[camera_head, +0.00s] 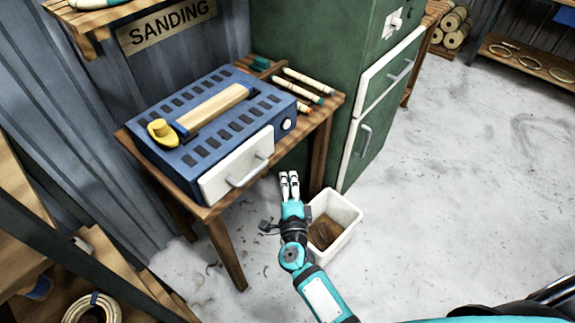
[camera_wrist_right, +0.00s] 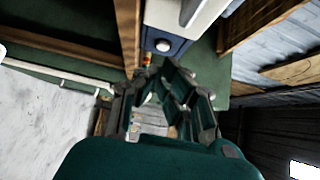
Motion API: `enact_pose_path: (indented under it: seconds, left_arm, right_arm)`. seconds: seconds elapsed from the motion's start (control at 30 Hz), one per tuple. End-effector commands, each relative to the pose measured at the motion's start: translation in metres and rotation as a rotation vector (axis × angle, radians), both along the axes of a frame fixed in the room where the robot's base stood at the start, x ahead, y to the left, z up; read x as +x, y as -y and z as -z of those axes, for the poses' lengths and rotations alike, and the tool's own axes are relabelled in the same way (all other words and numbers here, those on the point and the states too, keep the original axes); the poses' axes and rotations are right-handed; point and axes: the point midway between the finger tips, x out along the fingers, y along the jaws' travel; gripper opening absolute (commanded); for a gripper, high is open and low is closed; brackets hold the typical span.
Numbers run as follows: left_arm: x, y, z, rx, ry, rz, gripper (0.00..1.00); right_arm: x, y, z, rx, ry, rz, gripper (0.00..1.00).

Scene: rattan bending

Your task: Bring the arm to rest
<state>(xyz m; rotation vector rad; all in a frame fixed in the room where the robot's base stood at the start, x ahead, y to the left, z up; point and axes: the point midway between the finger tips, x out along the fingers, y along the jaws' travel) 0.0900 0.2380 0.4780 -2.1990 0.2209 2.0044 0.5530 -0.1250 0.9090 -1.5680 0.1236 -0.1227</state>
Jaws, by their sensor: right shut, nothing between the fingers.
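My right arm reaches up from the bottom middle of the head view. Its teal and black right gripper (camera_head: 289,178) is shut and empty, with the fingers close together. The gripper shows in front of the wooden table's (camera_head: 225,255) right side, just up and left of a white bin (camera_head: 350,212). In the right wrist view the dark fingers (camera_wrist_right: 172,80) fill the middle, with nothing held between them. My left gripper is not in view.
A blue slotted box (camera_head: 205,152) with a white drawer (camera_head: 238,168) stands on the table, near several marker-like sticks (camera_head: 303,86). A green cabinet (camera_head: 300,35) stands behind. Coiled rattan (camera_head: 92,307) lies at lower left. The grey floor (camera_head: 450,170) at right is clear.

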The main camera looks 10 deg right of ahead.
Motion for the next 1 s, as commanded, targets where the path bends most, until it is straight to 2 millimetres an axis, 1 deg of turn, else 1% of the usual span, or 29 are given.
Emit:
enact_pose_path:
  seconds: [0.03,0.13,0.23,0.4,0.47,0.53,0.57,0.67,0.7,0.77,0.8,0.87,0.9,0.97,1.0]
  left_arm:
    - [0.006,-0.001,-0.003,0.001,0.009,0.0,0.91]
    - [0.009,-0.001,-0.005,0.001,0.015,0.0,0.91]
    - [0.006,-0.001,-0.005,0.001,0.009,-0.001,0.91]
    - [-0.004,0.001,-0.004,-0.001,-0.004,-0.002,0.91]
    - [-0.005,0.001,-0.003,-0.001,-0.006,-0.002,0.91]
    - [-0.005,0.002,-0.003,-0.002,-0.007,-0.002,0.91]
    - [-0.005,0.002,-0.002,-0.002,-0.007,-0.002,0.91]
    - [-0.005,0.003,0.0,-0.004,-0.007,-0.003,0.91]
    - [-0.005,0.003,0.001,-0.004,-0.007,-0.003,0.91]
    - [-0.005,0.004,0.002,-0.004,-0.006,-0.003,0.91]
    - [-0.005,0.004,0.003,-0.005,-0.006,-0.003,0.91]
    - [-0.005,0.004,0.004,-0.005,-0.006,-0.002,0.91]
    - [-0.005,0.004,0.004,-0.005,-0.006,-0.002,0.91]
    - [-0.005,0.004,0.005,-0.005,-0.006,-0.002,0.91]
    - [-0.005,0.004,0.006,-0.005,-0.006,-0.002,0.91]
  right_arm:
    - [-0.009,-0.001,0.0,-0.002,-0.002,0.0,0.0]
    - [-0.018,-0.002,0.0,-0.001,-0.001,0.0,0.0]
    - [-0.023,-0.003,0.0,0.0,0.0,0.001,0.0]
    - [-0.025,-0.003,0.001,-0.003,0.0,-0.001,0.0]
    - [-0.026,-0.005,0.006,-0.02,-0.012,-0.01,0.0]
    - [-0.03,-0.008,0.025,-0.075,-0.05,-0.041,0.0]
    - [-0.033,-0.01,0.036,-0.113,-0.075,-0.062,0.0]
    - [-0.052,-0.018,0.093,-0.28,-0.19,-0.166,0.0]
    - [-0.064,-0.02,0.12,-0.359,-0.246,-0.218,0.0]
    - [-0.084,-0.023,0.161,-0.479,-0.332,-0.305,0.0]
    - [-0.1,-0.022,0.188,-0.553,-0.389,-0.364,0.0]
    - [-0.127,-0.02,0.226,-0.658,-0.473,-0.453,0.0]
    - [-0.146,-0.017,0.251,-0.724,-0.527,-0.513,0.0]
    - [-0.176,-0.01,0.285,-0.819,-0.607,-0.604,0.0]
    - [-0.197,-0.004,0.306,-0.878,-0.659,-0.665,0.0]
